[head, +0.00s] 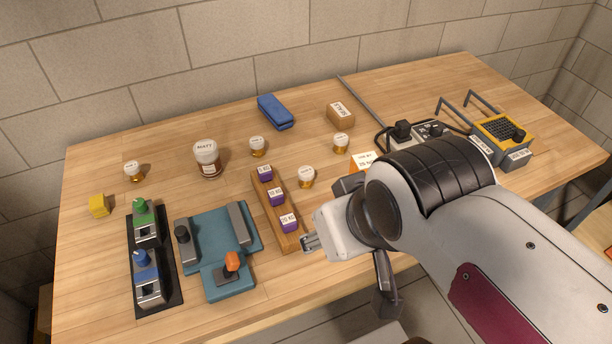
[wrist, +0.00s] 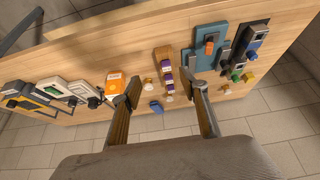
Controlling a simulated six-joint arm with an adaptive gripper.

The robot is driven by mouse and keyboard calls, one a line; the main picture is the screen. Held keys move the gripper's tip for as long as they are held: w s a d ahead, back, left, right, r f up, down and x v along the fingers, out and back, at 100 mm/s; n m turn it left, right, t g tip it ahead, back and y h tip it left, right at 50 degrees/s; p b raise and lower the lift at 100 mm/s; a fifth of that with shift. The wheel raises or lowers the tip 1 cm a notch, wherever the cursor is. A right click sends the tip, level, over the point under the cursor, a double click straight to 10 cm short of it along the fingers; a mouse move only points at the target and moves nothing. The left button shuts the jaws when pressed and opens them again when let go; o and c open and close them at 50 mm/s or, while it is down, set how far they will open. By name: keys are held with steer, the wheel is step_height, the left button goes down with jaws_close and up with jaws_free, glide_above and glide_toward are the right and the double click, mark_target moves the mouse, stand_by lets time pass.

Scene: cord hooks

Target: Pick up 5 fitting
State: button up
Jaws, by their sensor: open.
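Three purple fittings sit in a row on a wooden rack (head: 285,240). The farthest fitting (head: 266,173) has a small label that seems to read 5. The middle fitting (head: 276,196) seems to read 10, and the nearest fitting (head: 289,222) 20. The purple fittings also show small in the wrist view, with the farthest one (wrist: 170,88) lowest. My gripper (wrist: 166,92) is open and empty, its two fingers wide apart above the table. In the head view my wrist covers most of it, to the right of the rack's near end.
Small jars (head: 306,177) stand beside the rack, and a larger jar (head: 206,158) farther left. A teal fixture (head: 212,275) lies left of the rack. A blue case (head: 275,112) and a brown box (head: 341,114) lie behind. A power strip (head: 425,132) is at right.

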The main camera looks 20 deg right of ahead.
steer(key=shift+o, duration=0.6)
steer(key=shift+w, duration=0.1)
steer(key=w+d+f+t+h, duration=0.1)
steer(key=w+d+t, duration=0.1)
steer(key=w+d, duration=0.55)
steer(key=w+d+f+t+h, duration=0.2)
steer(key=w+d, duration=0.3)
steer(key=w, duration=0.6)
steer(key=w+a+f+n+t+y, duration=0.2)
steer(key=w+f+n+t+y, duration=0.1)
steer(key=w+f+y, duration=0.4)
steer(key=shift+w+f+n, duration=0.2)
steer(key=shift+f+n, duration=0.1)
steer(key=shift+f, duration=0.8)
steer(key=shift+f, duration=0.1)
